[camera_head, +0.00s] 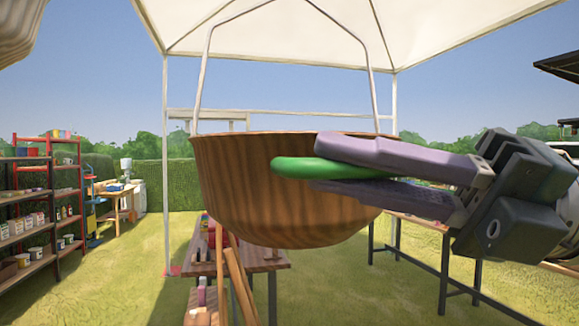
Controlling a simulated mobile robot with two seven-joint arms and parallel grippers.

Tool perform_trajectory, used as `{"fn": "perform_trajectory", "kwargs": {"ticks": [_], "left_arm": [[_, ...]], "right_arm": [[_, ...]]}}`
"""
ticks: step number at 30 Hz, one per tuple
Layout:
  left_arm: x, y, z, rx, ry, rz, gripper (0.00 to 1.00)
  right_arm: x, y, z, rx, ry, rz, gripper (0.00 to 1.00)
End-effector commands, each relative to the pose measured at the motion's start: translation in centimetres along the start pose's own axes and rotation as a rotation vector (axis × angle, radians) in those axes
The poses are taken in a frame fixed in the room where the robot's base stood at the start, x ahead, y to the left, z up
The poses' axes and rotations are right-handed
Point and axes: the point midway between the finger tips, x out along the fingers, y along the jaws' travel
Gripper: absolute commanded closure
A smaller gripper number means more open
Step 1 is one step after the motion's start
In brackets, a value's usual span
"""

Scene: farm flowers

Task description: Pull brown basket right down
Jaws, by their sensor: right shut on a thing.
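The brown basket (240,195) hangs at the centre of the head view. It is a round, ribbed bowl with a thin pale wire bail (203,80) rising from its rim on both sides. A green rounded handle (292,168) shows at the basket's front right, just below the rim. My right gripper (318,166) comes in from the right, with its purple fingers shut on this handle. The fingers cover part of the basket's right side, and its inside is hidden. My left gripper is not in view.
A wooden table (262,262) with items stands below and behind the basket. Another table (421,223) stands behind right. Stocked shelves (32,205) are at the left. A white canopy (290,35) spans overhead. Open grass (130,270) lies at the left.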

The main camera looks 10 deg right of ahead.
Motion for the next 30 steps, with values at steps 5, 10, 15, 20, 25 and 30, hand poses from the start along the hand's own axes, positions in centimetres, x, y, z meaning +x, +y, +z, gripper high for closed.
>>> {"fn": "perform_trajectory", "kwargs": {"ticks": [5, 10, 15, 20, 25, 30], "left_arm": [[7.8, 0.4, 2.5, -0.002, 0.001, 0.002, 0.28], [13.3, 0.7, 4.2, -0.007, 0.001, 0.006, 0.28], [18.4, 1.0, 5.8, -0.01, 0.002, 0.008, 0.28], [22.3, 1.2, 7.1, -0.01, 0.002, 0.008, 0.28], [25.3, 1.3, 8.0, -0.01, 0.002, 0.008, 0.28], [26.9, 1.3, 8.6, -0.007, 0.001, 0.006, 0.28]], "right_arm": [[-1.8, -7.2, -4.1, 0.004, -0.005, -0.008, 1.0], [-3.1, -12.3, -7.1, 0.004, -0.006, -0.008, 1.0], [-4.3, -17.2, -10.0, 0.004, -0.006, -0.008, 1.0], [-5.2, -21.0, -12.3, 0.003, -0.006, -0.008, 1.0], [-6.0, -23.9, -14.0, 0.003, -0.006, -0.008, 1.0], [-6.4, -25.6, -15.0, 0.002, -0.005, -0.008, 1.0]]}}
